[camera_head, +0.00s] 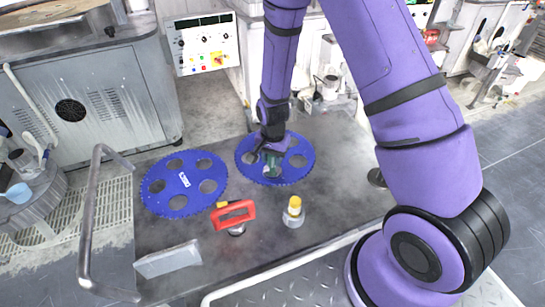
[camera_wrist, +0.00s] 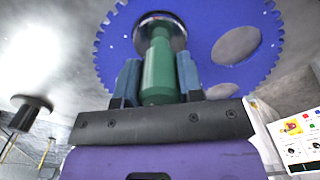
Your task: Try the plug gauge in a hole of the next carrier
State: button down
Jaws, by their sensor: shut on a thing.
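My gripper (camera_head: 270,150) is shut on the green handle of the plug gauge (camera_wrist: 160,70). The gauge has a round, dark-rimmed metal end, pointing away from the fingers. In the head view the gauge (camera_head: 271,160) is over the right blue toothed carrier (camera_head: 293,173), toward its front. The carrier also shows in the wrist view (camera_wrist: 203,20), with open holes to the right of the gauge. The gauge's end overlaps the carrier there; I cannot tell if it is in a hole. The left blue carrier (camera_head: 191,171) lies flat, with a white label at its middle.
On the dark bench (camera_head: 330,215) are a red-handled tool (camera_head: 233,214), a yellow-topped metal piece (camera_head: 294,206) and a pale block (camera_head: 168,259) near the front. A bent metal rail (camera_head: 91,220) stands at left. A control panel (camera_head: 203,43) is behind. The right middle is mostly clear.

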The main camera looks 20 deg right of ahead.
jog(key=shift+f, duration=0.25)
jog(key=c, duration=0.7)
grip_release()
jog(key=shift+o, duration=0.2)
notch_tip(320, 180, up, 11)
jog(key=shift+d+r, duration=0.1)
jog(key=s+d+r+n+t, duration=0.15)
jog(key=s+r, duration=0.25)
jog(key=r, duration=0.6)
jog(key=s+d+r+n+t, duration=0.1)
jog(key=s+d+r+n, duration=0.2)
jog(key=r, duration=0.7)
jog(key=s+d+r+n+t, duration=0.1)
jog(key=s+r+n, duration=0.1)
jog(key=s+r, duration=0.3)
jog(key=s+d+r+n+t, duration=0.1)
jog(key=s+r, duration=0.5)
jog(key=s, duration=0.7)
jog(key=shift+r+n+t, duration=0.25)
jog(key=shift+n+t, duration=0.2)
jog(key=shift+n, duration=0.3)
